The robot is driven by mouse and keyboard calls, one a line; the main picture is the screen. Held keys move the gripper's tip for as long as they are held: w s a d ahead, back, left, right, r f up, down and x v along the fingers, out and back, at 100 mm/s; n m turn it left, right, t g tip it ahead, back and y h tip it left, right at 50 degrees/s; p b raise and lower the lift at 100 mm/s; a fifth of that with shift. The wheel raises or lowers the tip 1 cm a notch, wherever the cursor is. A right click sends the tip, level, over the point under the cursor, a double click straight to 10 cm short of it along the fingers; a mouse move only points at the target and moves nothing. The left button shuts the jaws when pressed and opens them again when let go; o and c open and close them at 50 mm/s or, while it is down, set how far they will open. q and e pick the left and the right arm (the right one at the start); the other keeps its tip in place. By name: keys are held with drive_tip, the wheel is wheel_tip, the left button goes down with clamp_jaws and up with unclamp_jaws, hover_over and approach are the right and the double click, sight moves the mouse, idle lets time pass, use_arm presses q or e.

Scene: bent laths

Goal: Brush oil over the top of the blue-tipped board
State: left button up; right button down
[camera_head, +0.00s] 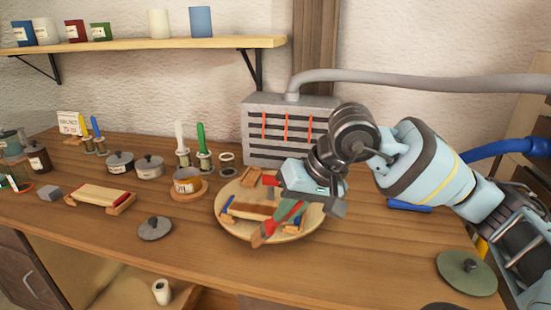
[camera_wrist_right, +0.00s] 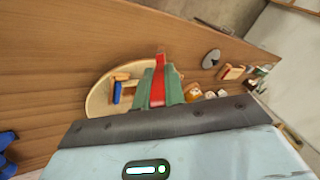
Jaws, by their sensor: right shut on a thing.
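My right gripper (camera_head: 274,222) is over the round wooden board (camera_head: 228,226). Its green fingers are shut on a narrow red piece (camera_head: 262,238), which also shows between the fingers in the right wrist view (camera_wrist_right: 158,82). I cannot tell for certain what the red piece is. On the round board lie several wooden pieces; a brown board (camera_head: 252,210) lies flat, with a blue-ended piece (camera_head: 227,210) at its left, and the blue also shows in the right wrist view (camera_wrist_right: 117,93). The gripper hides part of this group. A labelled jar of amber liquid (camera_head: 187,181) stands behind left. My left gripper is not in view.
Brushes with white (camera_head: 179,137) and green (camera_head: 201,138) handles stand upright in holders. A pale red-ended board (camera_head: 101,194) lies at left. A dark lid (camera_head: 154,228) lies in front, a green lid (camera_head: 467,272) at right. A grey slotted box (camera_head: 270,152) stands behind.

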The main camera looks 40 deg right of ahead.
drive_tip(key=s+a+f+n+g+y, duration=0.1)
drive_tip(key=s+a+f+n, duration=0.3)
drive_tip(key=a+f, duration=0.4)
drive_tip(key=shift+s+f+g+y, duration=0.2)
drive_tip(key=shift+s+g+y, duration=0.1)
drive_tip(key=shift+s, duration=0.15)
